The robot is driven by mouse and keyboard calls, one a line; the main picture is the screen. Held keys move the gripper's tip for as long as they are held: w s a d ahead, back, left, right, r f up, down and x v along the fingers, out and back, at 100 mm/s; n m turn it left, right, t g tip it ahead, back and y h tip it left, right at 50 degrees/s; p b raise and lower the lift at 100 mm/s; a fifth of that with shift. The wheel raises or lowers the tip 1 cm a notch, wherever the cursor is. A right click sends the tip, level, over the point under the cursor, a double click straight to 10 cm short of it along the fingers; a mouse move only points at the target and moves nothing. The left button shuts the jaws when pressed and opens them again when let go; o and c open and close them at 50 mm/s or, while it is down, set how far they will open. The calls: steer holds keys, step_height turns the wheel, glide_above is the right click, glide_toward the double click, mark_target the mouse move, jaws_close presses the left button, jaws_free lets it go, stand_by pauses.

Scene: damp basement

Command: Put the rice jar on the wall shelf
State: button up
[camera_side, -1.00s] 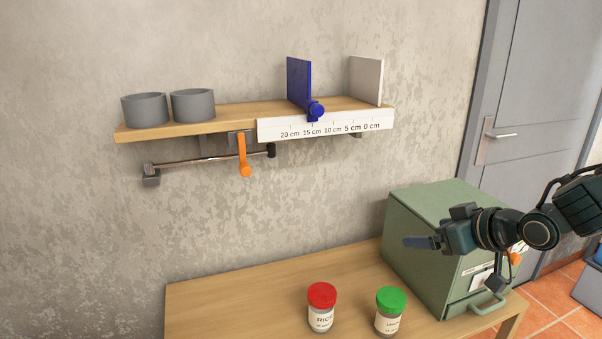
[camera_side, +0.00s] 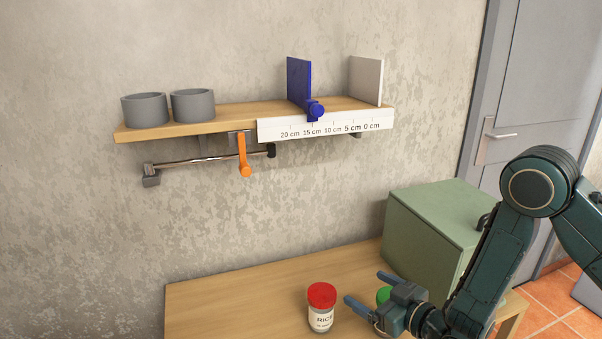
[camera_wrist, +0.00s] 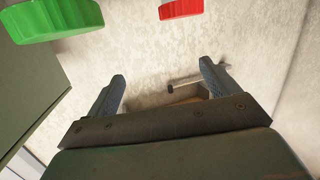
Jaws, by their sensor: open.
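The rice jar (camera_side: 321,308), red-lidded with a white "RICE" label, stands upright on the table. Its red lid (camera_wrist: 181,9) shows at the top of the wrist view. My gripper (camera_side: 369,288) is open and empty, just right of the rice jar, its fingers pointing toward it without visibly touching; both fingers show in the wrist view (camera_wrist: 161,75). The green-lidded jar (camera_side: 383,296) is mostly hidden behind my gripper; its lid (camera_wrist: 55,15) is large at the wrist view's top left. The wooden wall shelf (camera_side: 232,116) is above; it has a blue divider (camera_side: 299,82) and a pale end panel (camera_side: 366,80).
Two grey cups (camera_side: 145,109) stand on the shelf's left end. A ruler strip (camera_side: 325,125) runs along its front right. An orange lever (camera_side: 244,155) and a metal rod (camera_side: 210,158) hang below. A green metal box (camera_side: 435,230) stands on the table (camera_side: 235,305) at right.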

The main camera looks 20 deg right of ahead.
steer(key=t+y, duration=0.1)
steer(key=y, duration=0.1)
glide_toward(332, 305)
steer(key=s, duration=0.1)
steer(key=shift+s+d, duration=0.4)
steer(key=shift+d, duration=0.1)
steer(key=shift+x, duration=4.3)
steer(key=shift+w+r, duration=0.15)
steer(key=shift+r, duration=0.05)
steer(key=shift+x, duration=2.4)
steer(key=shift+a, duration=0.2)
